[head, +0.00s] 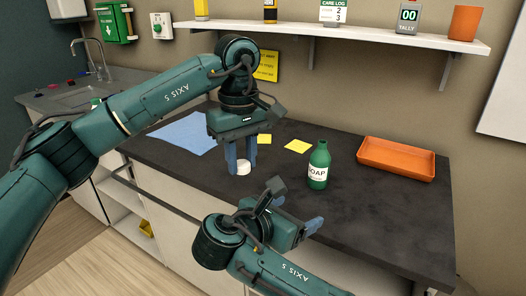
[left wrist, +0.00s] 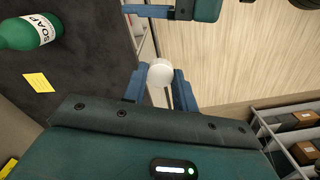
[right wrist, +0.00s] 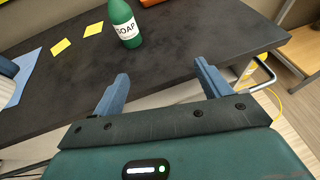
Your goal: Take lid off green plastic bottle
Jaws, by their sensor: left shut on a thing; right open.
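The green plastic bottle (head: 318,167) with a white SOAP label stands upright on the dark counter, with no white lid on its neck. It also shows in the left wrist view (left wrist: 20,32) and the right wrist view (right wrist: 122,20). My left gripper (head: 242,160) points down, left of the bottle, shut on a round white lid (head: 243,168). The lid sits between its fingertips in the left wrist view (left wrist: 160,73), apart from the bottle. My right gripper (head: 296,213) is open and empty by the counter's front edge, in front of the bottle.
An orange tray (head: 397,168) lies right of the bottle. Yellow notes (head: 297,146) and a blue cloth (head: 184,133) lie on the counter (head: 365,215). A wall shelf (head: 340,35) with several items hangs above. The counter's front right is clear.

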